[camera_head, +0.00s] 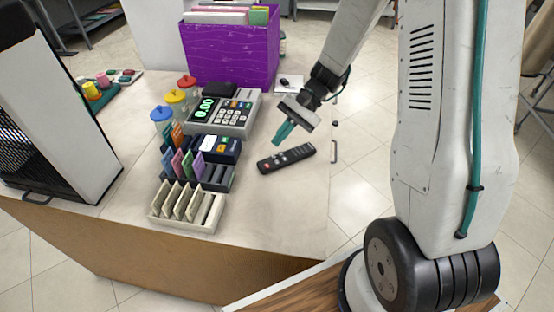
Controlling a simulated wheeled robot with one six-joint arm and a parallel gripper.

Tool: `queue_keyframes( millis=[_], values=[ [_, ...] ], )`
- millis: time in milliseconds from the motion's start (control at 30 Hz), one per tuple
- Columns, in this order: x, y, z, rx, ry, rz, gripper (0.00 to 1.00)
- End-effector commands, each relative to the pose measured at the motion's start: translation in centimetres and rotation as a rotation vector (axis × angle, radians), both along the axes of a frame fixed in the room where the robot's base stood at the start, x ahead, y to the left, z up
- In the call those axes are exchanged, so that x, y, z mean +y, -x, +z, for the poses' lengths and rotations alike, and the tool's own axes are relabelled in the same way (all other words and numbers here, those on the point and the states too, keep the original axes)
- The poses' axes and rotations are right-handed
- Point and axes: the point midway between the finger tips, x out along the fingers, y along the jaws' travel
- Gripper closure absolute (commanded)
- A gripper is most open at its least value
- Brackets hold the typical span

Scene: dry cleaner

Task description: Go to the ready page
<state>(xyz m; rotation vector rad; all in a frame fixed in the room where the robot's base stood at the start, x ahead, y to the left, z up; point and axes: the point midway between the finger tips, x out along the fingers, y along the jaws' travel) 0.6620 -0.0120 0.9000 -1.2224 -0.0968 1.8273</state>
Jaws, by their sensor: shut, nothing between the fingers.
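A black remote control (286,158) lies flat on the pale counter (275,215), buttons up, with a red button near its left end. My gripper (279,139) comes down from the upper right. Its teal fingers are shut and empty, just above and beyond the remote's left half. They look apart from the remote, though the exact gap is hard to judge. The cash register (225,110) behind shows 0.00 in green on its display. No page with readable text shows in this view.
A card terminal (221,149) and racks of tags (187,205) stand left of the remote. The counter's front right is clear.

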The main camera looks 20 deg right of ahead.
Motion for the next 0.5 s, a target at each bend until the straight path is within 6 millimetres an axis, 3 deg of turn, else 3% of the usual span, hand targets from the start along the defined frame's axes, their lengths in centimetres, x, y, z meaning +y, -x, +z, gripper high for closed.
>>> queue_keyframes(
  millis=[133, 233, 500],
  values=[
    [0.4, 0.8, 1.9, -0.026, 0.026, 0.042, 1.0],
    [0.9, 2.5, 4.8, -0.064, 0.073, 0.107, 1.0],
    [1.7, 10.1, 13.0, -0.2, 0.281, 0.331, 1.0]
  ],
)
